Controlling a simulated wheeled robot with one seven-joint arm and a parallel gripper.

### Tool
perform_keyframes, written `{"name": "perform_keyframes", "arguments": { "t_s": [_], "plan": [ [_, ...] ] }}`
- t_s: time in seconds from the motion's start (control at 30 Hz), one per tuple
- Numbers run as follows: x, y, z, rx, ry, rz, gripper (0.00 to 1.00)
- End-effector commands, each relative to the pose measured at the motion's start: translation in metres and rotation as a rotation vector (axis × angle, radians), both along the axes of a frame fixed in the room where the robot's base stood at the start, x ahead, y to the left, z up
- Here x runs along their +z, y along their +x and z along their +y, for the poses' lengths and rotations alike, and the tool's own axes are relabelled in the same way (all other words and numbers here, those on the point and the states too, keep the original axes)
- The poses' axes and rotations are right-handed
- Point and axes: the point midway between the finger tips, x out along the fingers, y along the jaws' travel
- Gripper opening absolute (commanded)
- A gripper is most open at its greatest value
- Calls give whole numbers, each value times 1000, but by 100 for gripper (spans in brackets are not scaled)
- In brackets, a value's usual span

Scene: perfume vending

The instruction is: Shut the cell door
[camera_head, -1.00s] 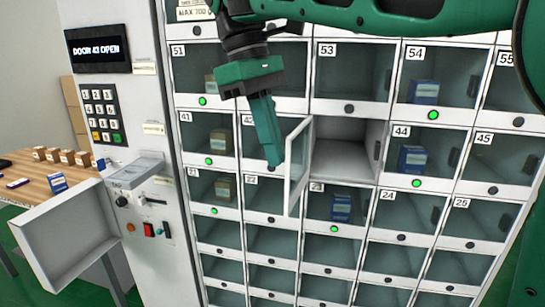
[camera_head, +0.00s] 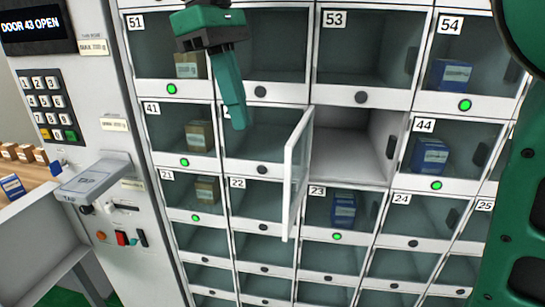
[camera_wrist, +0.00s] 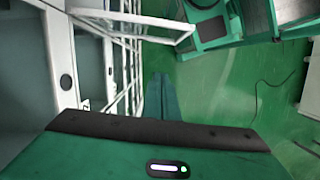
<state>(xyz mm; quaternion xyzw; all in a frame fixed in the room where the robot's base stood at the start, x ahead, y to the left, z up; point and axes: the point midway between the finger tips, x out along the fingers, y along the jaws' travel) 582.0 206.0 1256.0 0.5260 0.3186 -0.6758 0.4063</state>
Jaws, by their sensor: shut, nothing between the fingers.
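The cell door (camera_head: 297,172) of cell 43 stands open, swung out from its left edge towards the camera. It is a clear pane in a white frame. The open cell 43 (camera_head: 350,150) behind it looks empty. My gripper (camera_head: 238,122) is shut and empty, pointing down in front of cell 42, to the left of the open door and apart from it. In the wrist view my gripper's fingers (camera_wrist: 162,97) are together, and a white-framed open door (camera_wrist: 150,20) shows above them.
Neighbouring cells are closed; several hold boxes, such as the blue box in cell 44 (camera_head: 430,156). The display (camera_head: 32,24) reads "DOOR 43 OPEN". The keypad (camera_head: 48,103) and a tray-like flap (camera_head: 92,180) are at the left. Green floor (camera_wrist: 215,95) lies below.

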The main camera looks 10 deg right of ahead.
Motion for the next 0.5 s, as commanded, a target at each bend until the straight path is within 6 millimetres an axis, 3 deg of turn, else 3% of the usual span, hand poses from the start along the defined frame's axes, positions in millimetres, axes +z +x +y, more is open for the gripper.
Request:
{"name": "perform_keyframes", "arguments": {
  "t_s": [0.5],
  "plan": [
    [-58, -5, -10, 3, -1, 2, 0]
  ]
}}
